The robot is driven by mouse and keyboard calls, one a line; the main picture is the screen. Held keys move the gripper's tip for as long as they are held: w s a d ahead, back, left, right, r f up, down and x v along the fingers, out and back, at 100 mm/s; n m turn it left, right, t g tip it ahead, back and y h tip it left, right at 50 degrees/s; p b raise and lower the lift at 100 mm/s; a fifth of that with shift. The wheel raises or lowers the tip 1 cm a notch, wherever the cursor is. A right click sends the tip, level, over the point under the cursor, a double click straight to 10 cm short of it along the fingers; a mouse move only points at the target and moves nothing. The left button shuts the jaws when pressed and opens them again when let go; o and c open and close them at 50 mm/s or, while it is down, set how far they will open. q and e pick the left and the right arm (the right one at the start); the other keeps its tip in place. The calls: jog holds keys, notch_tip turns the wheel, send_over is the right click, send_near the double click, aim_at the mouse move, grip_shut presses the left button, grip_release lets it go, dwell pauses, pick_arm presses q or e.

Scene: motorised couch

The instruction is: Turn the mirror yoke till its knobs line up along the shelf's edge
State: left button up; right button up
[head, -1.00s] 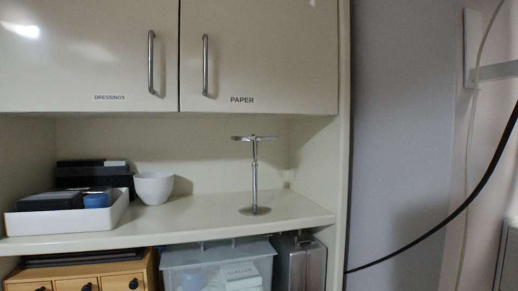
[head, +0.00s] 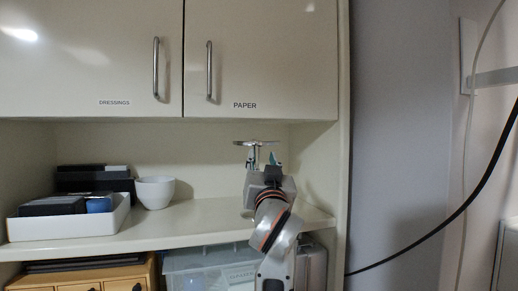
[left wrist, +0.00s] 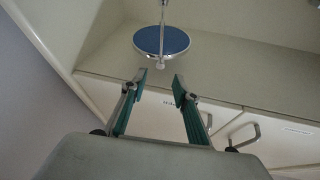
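The mirror stand has a flat round mirror (head: 256,143) lying level on top of a thin post, at the right end of the shelf (head: 215,214). My left gripper (head: 263,161) is just in front of and below the mirror and hides the post and base. In the left wrist view the gripper (left wrist: 159,78) is open and empty. The mirror's blue round face (left wrist: 175,40) lies beyond its fingertips. A thin yoke bar crosses that face, with a pale knob (left wrist: 160,66) at its near end, apart from the fingers. The far knob is unclear. My right gripper is out of view.
A white bowl (head: 154,192) and a white tray (head: 70,226) with dark boxes stand on the left of the shelf. Cupboard doors (head: 262,60) hang above. A clear bin (head: 205,268) and wooden drawers (head: 85,277) are below. A side panel (head: 342,160) closes the right.

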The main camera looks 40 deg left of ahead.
aim_at(260, 145)
pick_arm(q)
jog(key=p+x, duration=0.1)
jog(key=x, duration=0.6)
jog(key=shift+w+a+r, duration=0.2)
jog(key=shift+a, duration=0.05)
grip_shut()
